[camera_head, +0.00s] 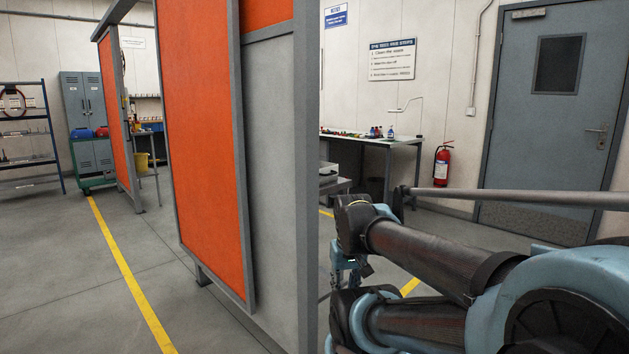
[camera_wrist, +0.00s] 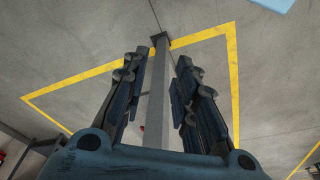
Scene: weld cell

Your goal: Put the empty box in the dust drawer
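My gripper (camera_wrist: 159,62) is open and empty in the wrist view, its two dark fingers spread apart and pointing toward the floor. A grey post shows between the fingers, apparently beyond them; I cannot tell how close it is. In the head view my arm reaches in from the right, and the blue gripper end hangs low near the middle, partly hidden by my arm. I cannot make out the empty box or the dust drawer in either view.
An orange welding screen (camera_head: 203,140) with a grey panel stands close in front. Behind it are a partly hidden grey table (camera_head: 340,186) and a workbench (camera_head: 365,141) with small items. A fire extinguisher (camera_head: 442,165) stands by the door (camera_head: 548,110). Floor at left is clear.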

